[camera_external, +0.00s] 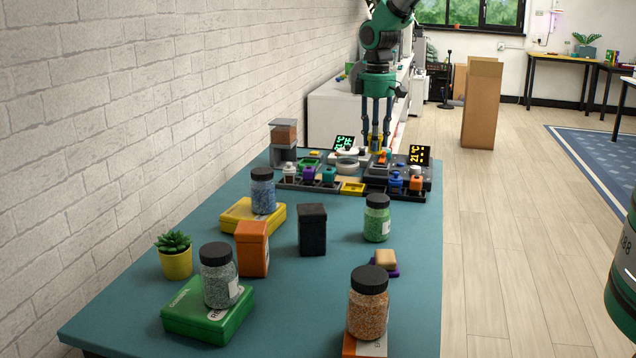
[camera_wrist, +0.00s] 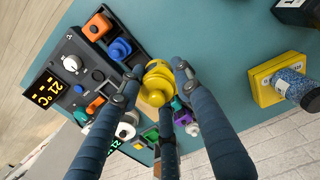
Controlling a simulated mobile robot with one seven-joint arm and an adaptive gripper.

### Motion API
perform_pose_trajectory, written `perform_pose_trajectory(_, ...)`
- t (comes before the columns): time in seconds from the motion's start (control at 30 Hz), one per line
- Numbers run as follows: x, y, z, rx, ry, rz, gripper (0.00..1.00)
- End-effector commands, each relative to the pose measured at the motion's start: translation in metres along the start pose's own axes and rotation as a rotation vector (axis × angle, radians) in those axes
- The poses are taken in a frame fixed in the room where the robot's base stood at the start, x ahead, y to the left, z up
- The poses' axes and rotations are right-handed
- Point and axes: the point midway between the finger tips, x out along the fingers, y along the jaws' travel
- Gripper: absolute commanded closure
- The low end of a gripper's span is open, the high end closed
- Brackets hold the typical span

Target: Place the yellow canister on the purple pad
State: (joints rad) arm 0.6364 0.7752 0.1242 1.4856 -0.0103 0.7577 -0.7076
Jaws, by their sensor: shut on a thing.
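The yellow canister (camera_wrist: 157,85) is between the fingers of my gripper (camera_wrist: 155,78) in the wrist view, and my gripper is shut on it. In the external view my gripper (camera_external: 376,140) points down over the back part of the module board, with the canister (camera_external: 376,144) low between its fingers. I cannot tell whether the canister touches the board. A separate small purple piece (camera_external: 309,173) sits on the board.
The module board (camera_external: 425,187) carries several coloured knobs and lit displays. A black box (camera_external: 312,232), an orange box (camera_external: 252,250) and a plant pot (camera_external: 176,262) stand left.

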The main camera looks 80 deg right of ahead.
Motion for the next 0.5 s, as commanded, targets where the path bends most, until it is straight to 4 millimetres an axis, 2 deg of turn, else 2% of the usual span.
perform_pose_trajectory(0.03,-0.002,-0.015,0.001,-0.003,0.0,0.001,1.0)
perform_pose_trajectory(0.23,-0.003,-0.076,0.009,0.003,-0.003,0.006,1.0)
perform_pose_trajectory(0.5,-0.004,-0.157,0.033,0.009,-0.007,0.01,1.0)
